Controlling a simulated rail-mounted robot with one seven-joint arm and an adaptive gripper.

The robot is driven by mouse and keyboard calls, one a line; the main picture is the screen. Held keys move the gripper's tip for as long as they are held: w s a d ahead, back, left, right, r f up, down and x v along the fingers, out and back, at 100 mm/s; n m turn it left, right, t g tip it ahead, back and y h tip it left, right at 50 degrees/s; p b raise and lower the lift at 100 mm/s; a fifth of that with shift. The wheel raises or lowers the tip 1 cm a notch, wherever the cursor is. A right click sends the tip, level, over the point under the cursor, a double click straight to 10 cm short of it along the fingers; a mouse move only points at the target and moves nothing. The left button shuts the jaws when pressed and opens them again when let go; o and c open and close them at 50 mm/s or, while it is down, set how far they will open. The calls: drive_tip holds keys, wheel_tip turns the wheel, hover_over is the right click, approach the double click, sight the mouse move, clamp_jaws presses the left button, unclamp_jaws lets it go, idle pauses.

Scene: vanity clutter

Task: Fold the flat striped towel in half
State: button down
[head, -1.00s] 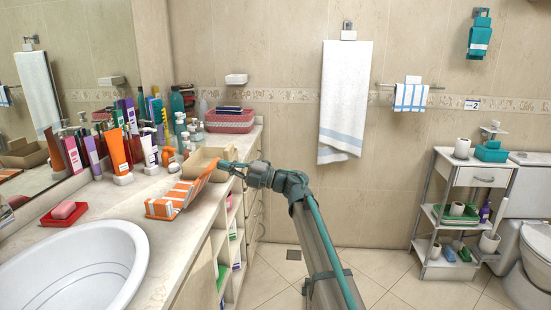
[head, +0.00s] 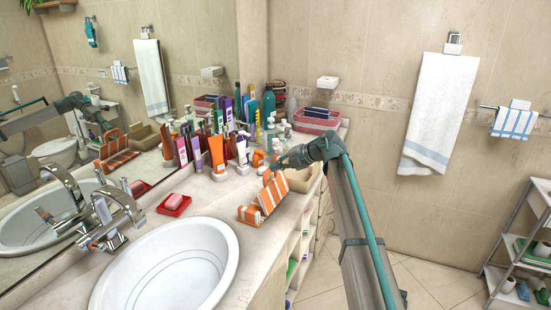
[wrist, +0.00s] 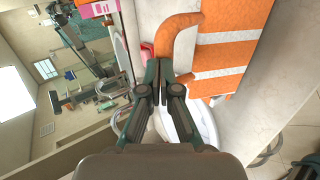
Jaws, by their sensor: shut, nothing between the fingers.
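The orange-and-white striped towel (head: 272,194) is on the counter by the sink's far right side. It is not flat: one part lies low near the basin, and the other slopes up steeply towards my gripper. My gripper (head: 279,164) is at the towel's raised upper end, shut with nothing between its fingers. In the wrist view the towel (wrist: 232,62) spreads to the right of the gripper (wrist: 167,73), with a curled orange edge just beyond the fingertips. Whether the fingers touch the cloth I cannot tell.
Several tubes and bottles (head: 217,154) crowd the counter behind the towel. A tan open box (head: 302,174) stands just right of it. The white basin (head: 170,270) and a red soap dish (head: 174,205) are to the left. A mirror backs the counter.

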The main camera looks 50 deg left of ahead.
drive_tip(key=shift+s+a+f, duration=0.2)
drive_tip(key=shift+s+a, duration=0.05)
drive_tip(key=shift+a, duration=0.15)
drive_tip(key=shift+w+d, duration=0.1)
drive_tip(key=shift+w, duration=0.1)
drive_tip(key=shift+r, duration=0.1)
